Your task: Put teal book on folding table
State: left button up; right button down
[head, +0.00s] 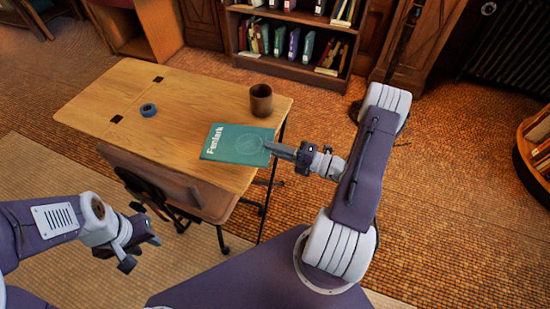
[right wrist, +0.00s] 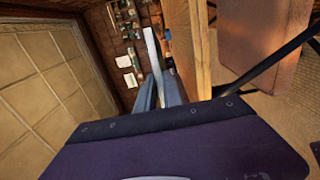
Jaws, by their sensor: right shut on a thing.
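The teal book (head: 225,150), with "Fenlark" on its cover, lies flat over the front right part of the wooden folding table (head: 190,100) in the head view. My right gripper (head: 270,148) is shut on the book's right edge. In the right wrist view the book (right wrist: 152,50) shows edge-on between the fingers (right wrist: 158,92), with a narrow gap between it and the table (right wrist: 200,50), so it appears held just above the top. My left gripper (head: 141,252) is open and empty, low at the left, away from the table.
A dark brown cup (head: 261,100) stands on the table behind the book. A blue tape roll (head: 148,110) lies to the left. A chair (head: 170,185) is at the table's front. A bookcase (head: 296,70) stands behind. The table's middle is clear.

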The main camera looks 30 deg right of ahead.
jog(key=f, duration=0.1)
jog(key=d+f+b, duration=0.1)
jog(key=f, duration=0.3)
jog(key=shift+w+d+b, duration=0.25)
jog(key=shift+b, duration=0.1)
jog(key=c, duration=1.5)
grip_release()
jog(key=shift+f, duration=0.1)
